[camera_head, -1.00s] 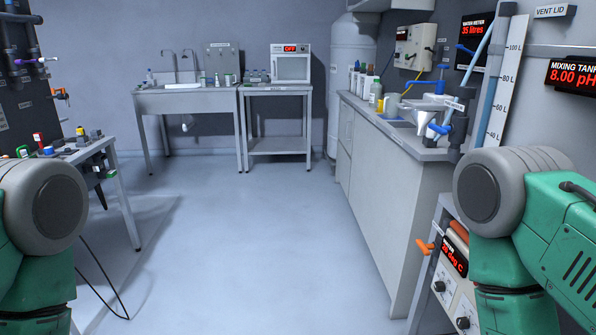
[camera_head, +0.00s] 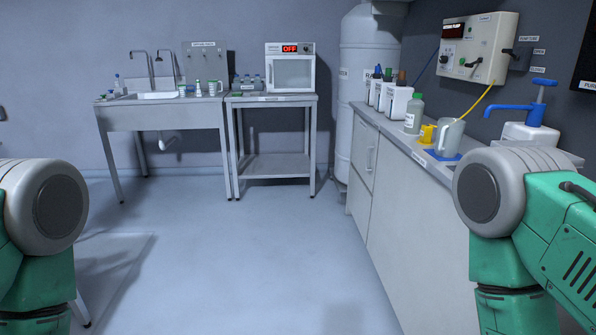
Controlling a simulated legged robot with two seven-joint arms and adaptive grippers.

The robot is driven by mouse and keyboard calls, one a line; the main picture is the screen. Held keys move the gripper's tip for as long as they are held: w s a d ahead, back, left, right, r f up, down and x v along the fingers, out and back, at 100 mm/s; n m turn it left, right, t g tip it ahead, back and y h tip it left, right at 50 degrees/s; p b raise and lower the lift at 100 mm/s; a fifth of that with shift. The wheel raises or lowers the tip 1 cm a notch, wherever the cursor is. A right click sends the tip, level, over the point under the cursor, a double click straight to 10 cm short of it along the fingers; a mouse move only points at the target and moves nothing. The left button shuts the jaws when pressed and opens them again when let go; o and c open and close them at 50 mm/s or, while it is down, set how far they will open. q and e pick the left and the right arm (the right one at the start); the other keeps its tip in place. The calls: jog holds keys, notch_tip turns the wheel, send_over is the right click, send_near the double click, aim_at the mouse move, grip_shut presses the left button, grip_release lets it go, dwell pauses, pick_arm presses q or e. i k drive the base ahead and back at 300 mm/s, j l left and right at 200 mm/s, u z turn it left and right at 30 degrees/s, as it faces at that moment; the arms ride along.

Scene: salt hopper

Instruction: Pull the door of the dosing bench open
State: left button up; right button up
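The bench along the right wall (camera_head: 415,225), which I take to be the dosing bench, has a pale front and a grey top. The near part of the bench is hidden behind my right arm. Only green and grey upper parts of my two arms show at the left and right edges; neither gripper is in view, and nothing of mine touches the bench.
On the bench top stand white bottles (camera_head: 397,103), a green-capped bottle (camera_head: 413,116), a clear jug (camera_head: 449,139) and a blue pump (camera_head: 527,107). A white tank (camera_head: 367,75) stands beyond. A sink table (camera_head: 165,116) and oven table (camera_head: 272,100) line the back wall. The middle floor is clear.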

aim_at(366, 137)
jog(key=i, duration=1.95)
jog(key=i+z, duration=0.35)
jog(key=i+j+z, duration=0.15)
jog(key=i+z, duration=0.2)
jog(key=i+j+z, duration=0.25)
jog(key=z, duration=0.15)
jog(key=i, duration=0.1)
